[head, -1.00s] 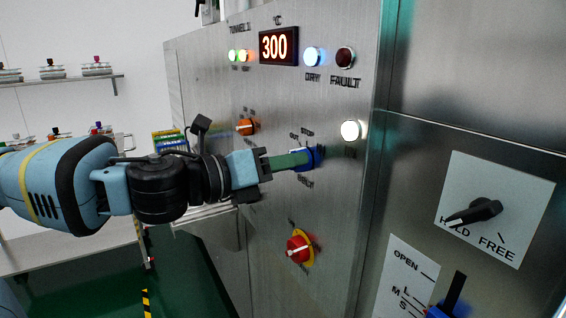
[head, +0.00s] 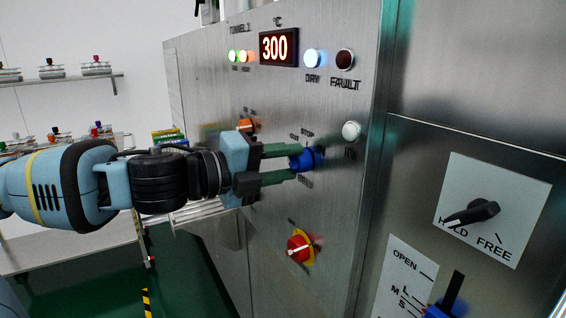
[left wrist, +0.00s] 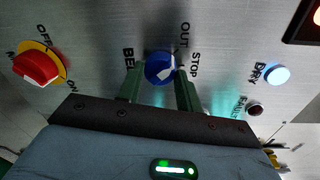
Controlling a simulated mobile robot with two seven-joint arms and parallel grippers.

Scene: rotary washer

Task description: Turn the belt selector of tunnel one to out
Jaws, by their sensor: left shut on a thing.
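The belt selector is a blue knob (head: 309,159) on the steel panel marked tunnel 1, with small labels around it. It also shows in the left wrist view (left wrist: 159,68), near the words OUT and STOP. A white mark shows on its right part there; I cannot tell exactly which label it points at. My left gripper (head: 296,162) is shut on the knob, its green fingers on either side of it. The fingers also show in the left wrist view (left wrist: 159,80). My right gripper is not in view.
Above are a display (head: 278,46) reading 300, a lit DRY lamp (head: 312,57) and a dark FAULT lamp (head: 345,57). An orange knob (head: 248,125) is close behind my gripper. A red-and-yellow switch (head: 299,248) is below. A black HOLD/FREE handle (head: 474,212) is at right.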

